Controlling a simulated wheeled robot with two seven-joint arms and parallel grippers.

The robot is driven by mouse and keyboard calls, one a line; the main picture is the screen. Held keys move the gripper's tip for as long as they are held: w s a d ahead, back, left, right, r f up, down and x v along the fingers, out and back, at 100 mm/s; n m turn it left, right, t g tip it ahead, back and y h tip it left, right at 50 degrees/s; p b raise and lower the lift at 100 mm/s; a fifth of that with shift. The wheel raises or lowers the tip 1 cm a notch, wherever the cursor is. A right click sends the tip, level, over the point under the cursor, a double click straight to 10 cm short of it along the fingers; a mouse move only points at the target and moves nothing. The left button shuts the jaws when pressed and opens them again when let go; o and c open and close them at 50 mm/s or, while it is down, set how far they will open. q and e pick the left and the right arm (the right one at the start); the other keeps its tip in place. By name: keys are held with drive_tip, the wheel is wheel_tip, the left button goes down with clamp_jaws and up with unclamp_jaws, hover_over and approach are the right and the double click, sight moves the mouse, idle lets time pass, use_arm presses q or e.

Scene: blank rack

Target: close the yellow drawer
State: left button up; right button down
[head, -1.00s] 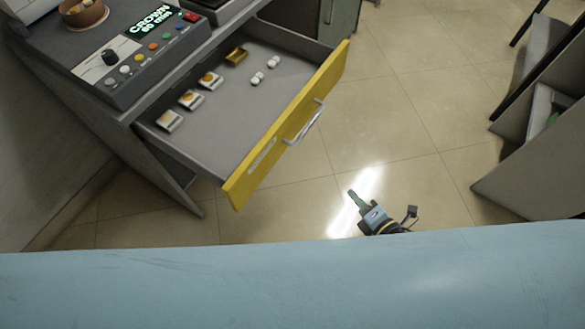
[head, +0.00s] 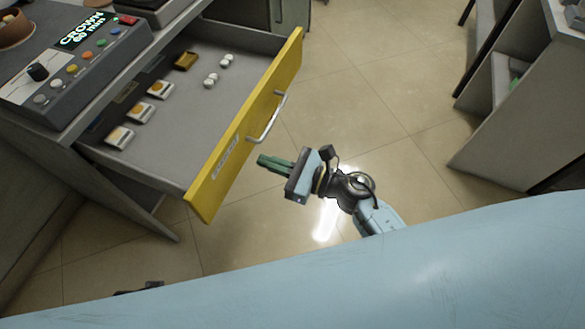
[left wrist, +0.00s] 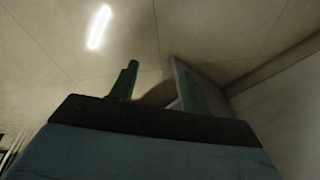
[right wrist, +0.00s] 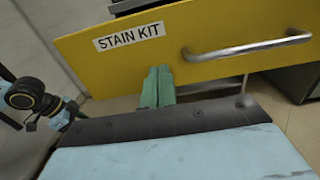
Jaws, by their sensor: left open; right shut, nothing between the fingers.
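The yellow drawer (head: 222,181) is pulled far out of the grey cabinet, with its silver bar handle (head: 268,119) on the front. In the right wrist view its yellow front (right wrist: 110,66) bears a "STAIN KIT" label, with the handle (right wrist: 245,49) at the right. My right gripper (head: 262,161) is shut and empty, just in front of the drawer front between label and handle. Its green fingers (right wrist: 157,86) point at the front; whether they touch it I cannot tell. My left gripper (left wrist: 160,88) is open and empty, low over the floor.
Several small packets (head: 140,111), white round pieces (head: 211,80) and a gold tray (head: 186,61) lie in the drawer. A control box (head: 75,65) stands on the counter above. A grey shelf unit (head: 520,110) is at the right. Tiled floor between is clear.

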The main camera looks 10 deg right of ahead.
sight(238, 152)
drive_tip(key=shift+x, duration=2.45)
